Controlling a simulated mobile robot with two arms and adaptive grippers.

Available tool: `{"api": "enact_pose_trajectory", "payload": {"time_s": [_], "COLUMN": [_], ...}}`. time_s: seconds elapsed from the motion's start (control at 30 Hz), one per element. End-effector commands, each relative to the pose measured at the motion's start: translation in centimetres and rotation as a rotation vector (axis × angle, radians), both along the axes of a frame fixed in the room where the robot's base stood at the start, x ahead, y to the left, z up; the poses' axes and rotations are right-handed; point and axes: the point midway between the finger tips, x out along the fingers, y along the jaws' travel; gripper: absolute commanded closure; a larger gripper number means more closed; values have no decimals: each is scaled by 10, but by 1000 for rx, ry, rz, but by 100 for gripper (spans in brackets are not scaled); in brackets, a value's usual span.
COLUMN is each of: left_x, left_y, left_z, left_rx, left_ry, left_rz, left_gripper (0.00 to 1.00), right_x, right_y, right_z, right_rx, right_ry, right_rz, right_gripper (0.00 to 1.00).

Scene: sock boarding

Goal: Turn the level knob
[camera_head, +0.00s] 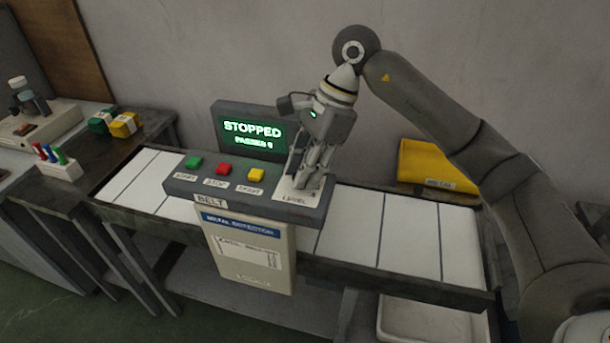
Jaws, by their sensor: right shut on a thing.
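The control panel (180,187) stands across the conveyor belt, with a green, a red and a yellow button in a row. A label reading "LEVEL" (296,198) is at the panel's right end. My right gripper (305,183) comes down from above and is shut at that spot, on the level knob. The knob itself is hidden behind the fingers. The screen (250,132) behind the panel reads "STOPPED" and a "PASSED" line in green. My left gripper is not in view.
The white belt (408,235) runs left and right of the panel and is empty. A yellow bin (437,163) stands behind it at right. A left side table holds a pen holder (58,170), green and yellow packs (122,124) and a microscope-like device (30,100).

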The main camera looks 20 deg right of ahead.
Motion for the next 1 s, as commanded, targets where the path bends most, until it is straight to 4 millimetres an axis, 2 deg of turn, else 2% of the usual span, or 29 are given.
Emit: {"api": "enact_pose_trajectory", "payload": {"time_s": [0.3,0.73,0.77,0.93,1.0], "left_x": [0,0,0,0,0], "left_y": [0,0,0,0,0], "left_z": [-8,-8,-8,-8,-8], "left_rx": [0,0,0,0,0], "left_ry": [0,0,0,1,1], "left_rz": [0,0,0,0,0], "left_gripper": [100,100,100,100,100], "right_x": [1,1,1,1,1], "right_y": [0,0,0,0,0], "right_z": [0,0,0,0,0], "right_rx": [-1,0,0,0,0], "right_ry": [0,1,1,1,1], "right_rz": [93,103,103,103,103], "right_gripper": [99,99,74,53,53]}}
